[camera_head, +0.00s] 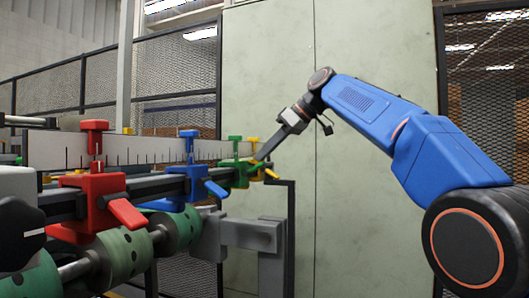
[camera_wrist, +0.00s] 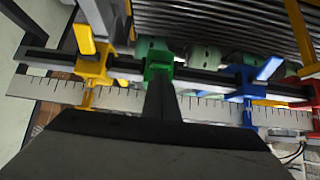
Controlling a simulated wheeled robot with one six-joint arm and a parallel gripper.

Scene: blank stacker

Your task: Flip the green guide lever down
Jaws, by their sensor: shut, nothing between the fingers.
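The green guide (camera_head: 238,172) sits on the dark rail beside the ruler, between the blue guide (camera_head: 195,180) and the yellow guide (camera_head: 254,145). My gripper (camera_head: 260,157) is shut and empty, with its tip angled down at the green guide's lever side. In the wrist view, my gripper's shut fingers (camera_wrist: 161,90) point at the green guide (camera_wrist: 158,62) and overlap its lower part. The green lever is largely hidden or too small to make out there. I cannot tell whether the fingertips touch it.
The blue lever (camera_head: 214,189) and red lever (camera_head: 127,213) stick out to the right of the rail in the head view. The yellow lever (camera_wrist: 84,39) is close left of my gripper in the wrist view. Green rollers (camera_head: 125,255) lie below the rail.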

